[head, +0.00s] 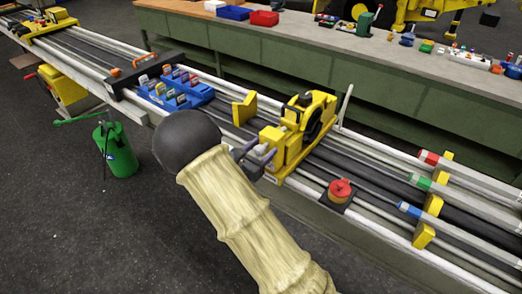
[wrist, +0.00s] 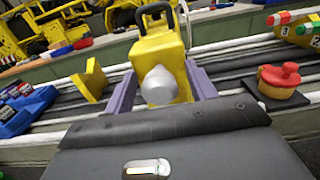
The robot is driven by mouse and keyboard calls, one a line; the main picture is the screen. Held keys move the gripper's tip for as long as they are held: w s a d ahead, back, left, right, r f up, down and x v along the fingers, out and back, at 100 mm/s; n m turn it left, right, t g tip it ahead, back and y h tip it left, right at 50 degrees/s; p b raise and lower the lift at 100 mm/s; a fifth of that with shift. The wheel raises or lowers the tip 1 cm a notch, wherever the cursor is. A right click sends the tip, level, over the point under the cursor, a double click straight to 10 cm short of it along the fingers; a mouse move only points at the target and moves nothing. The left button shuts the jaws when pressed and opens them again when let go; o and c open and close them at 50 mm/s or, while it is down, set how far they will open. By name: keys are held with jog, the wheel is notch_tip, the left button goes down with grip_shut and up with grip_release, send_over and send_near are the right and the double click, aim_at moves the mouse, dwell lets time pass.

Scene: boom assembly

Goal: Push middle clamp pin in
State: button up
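The middle clamp (head: 298,128) is a yellow block on the long rails, with a black round part and a handle. Its pin shows in the wrist view as a rounded silver-grey knob (wrist: 159,86) on the clamp's near face (wrist: 160,50), sticking out toward me. My gripper (head: 254,156) is at the clamp's near left side in the head view. In the wrist view its two purple-grey fingers (wrist: 160,75) stand apart, one on each side of the knob, with gaps between. The pin's inner end is hidden in the clamp.
A red-topped round knob (head: 340,190) stands on the rail to the right. A yellow angled plate (head: 244,110) and a blue tray (head: 176,92) of coloured pieces lie to the left. Several yellow blocks hold colour-banded tubes at right. A workbench (head: 345,45) runs behind.

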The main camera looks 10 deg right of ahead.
jog(key=shift+a, duration=0.1)
jog(key=b+v, duration=0.2)
jog(key=v, duration=1.5)
jog(key=shift+a+b, duration=0.2)
jog(key=shift+b, duration=0.2)
jog(key=shift+s+d, duration=0.1)
jog(key=shift+s, duration=0.05)
